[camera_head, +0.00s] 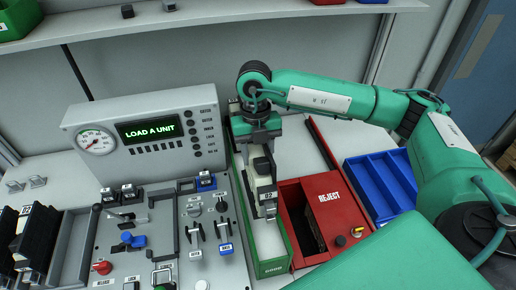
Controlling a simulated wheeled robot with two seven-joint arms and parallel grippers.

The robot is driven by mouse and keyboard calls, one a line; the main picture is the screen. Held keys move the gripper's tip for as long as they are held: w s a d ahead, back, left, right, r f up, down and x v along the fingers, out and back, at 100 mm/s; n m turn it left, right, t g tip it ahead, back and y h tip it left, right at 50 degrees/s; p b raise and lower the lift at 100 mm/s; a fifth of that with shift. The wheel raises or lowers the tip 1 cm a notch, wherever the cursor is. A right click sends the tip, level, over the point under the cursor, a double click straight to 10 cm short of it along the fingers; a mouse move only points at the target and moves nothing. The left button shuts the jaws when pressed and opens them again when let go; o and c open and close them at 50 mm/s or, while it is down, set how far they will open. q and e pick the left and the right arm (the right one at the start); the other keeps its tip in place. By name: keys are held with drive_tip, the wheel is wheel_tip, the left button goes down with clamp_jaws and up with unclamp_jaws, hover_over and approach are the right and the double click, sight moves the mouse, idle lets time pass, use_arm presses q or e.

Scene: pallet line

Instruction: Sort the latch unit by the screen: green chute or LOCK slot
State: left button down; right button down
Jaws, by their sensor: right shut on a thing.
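My right gripper (266,208) points down over the long green-walled chute (273,268). It is shut on a latch unit, which the gripper mostly hides; a small pale label shows near the fingers. I cannot tell whether the unit touches the chute floor. The tester screen (150,131) reads "LOAD A UNIT" in green letters. The fixture panel (215,265) with levers and clamps lies left of the chute; I cannot make out which part is the LOCK slot. My left gripper is out of view.
A red REJECT box (335,203) with an open bay stands right of the chute, and a blue divided bin (382,185) beyond it. Dark labelled units stand in a rack (38,240) at far left. A shelf (190,18) runs along the back.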

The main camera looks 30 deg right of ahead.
wheel_tip(320, 180, down, 3)
drive_tip(key=shift+f+b, duration=0.2)
drive_tip(key=shift+b, duration=0.5)
wheel_tip(320, 180, down, 4)
drive_tip(key=b, duration=0.3)
drive_tip(key=shift+r, duration=0.2)
drive_tip(key=c, duration=0.6)
unclamp_jaws()
drive_tip(key=shift+w+r+b, duration=0.15)
drive_tip(key=shift+r+b, duration=0.3)
drive_tip(key=shift+r, duration=0.15)
drive_tip(key=r+b, duration=0.1)
drive_tip(key=r, duration=0.3)
drive_tip(key=w+r+b, duration=0.1)
drive_tip(key=r, duration=0.3)
drive_tip(key=w+r, duration=0.1)
drive_tip(key=r, duration=0.3)
drive_tip(key=shift+d+r+b, duration=0.25)
drive_tip(key=shift+d+b, duration=0.05)
drive_tip(key=shift+b, duration=0.1)
